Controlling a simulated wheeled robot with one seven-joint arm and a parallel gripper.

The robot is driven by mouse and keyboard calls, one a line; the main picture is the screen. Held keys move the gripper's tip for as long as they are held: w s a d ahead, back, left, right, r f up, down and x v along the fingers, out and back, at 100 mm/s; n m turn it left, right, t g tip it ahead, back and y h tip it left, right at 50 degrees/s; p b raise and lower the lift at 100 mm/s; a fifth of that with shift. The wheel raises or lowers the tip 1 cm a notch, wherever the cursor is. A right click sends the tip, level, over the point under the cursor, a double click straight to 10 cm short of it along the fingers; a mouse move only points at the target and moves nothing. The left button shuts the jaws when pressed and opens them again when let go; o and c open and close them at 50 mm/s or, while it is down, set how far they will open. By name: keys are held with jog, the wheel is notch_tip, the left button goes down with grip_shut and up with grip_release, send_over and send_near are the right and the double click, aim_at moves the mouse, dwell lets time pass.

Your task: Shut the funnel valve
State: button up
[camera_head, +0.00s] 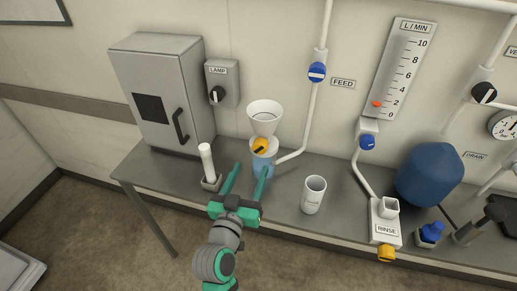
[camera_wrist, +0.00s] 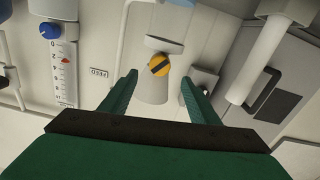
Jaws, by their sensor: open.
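The funnel (camera_head: 265,118) is a white cone on a body above a blue-tinted base on the grey table. Its valve is a round yellow knob (camera_head: 261,146) with a dark bar, set on the front of the body just below the cone. In the wrist view the yellow knob (camera_wrist: 159,65) lies ahead, its dark bar slanted. My gripper (camera_head: 249,175) is open and empty, with its green fingers pointing toward the funnel base, below and in front of the knob. In the wrist view the gripper (camera_wrist: 157,85) has its fingers to either side of the funnel body, apart from the knob.
A white upright cylinder (camera_head: 207,165) stands close left of my gripper. A white cup (camera_head: 313,195) stands to the right. The grey cabinet (camera_head: 160,90), lamp switch (camera_head: 217,95), blue feed valve (camera_head: 317,72), rinse unit (camera_head: 386,222) and blue tank (camera_head: 430,173) are around.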

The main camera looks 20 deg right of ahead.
aim_at(259, 149)
jog(key=x, duration=1)
jog(key=shift+w+d, duration=0.2)
jog(key=shift+w, duration=0.05)
jog(key=c, duration=1.1)
jog(key=shift+o, duration=0.2)
jog(key=shift+m, duration=1.5)
jog(key=o, duration=1.1)
jog(key=shift+c, duration=0.2)
jog(key=shift+s+a, duration=0.1)
jog(key=shift+s, duration=0.05)
jog(key=v, duration=1)
jog(key=shift+s+a, duration=0.2)
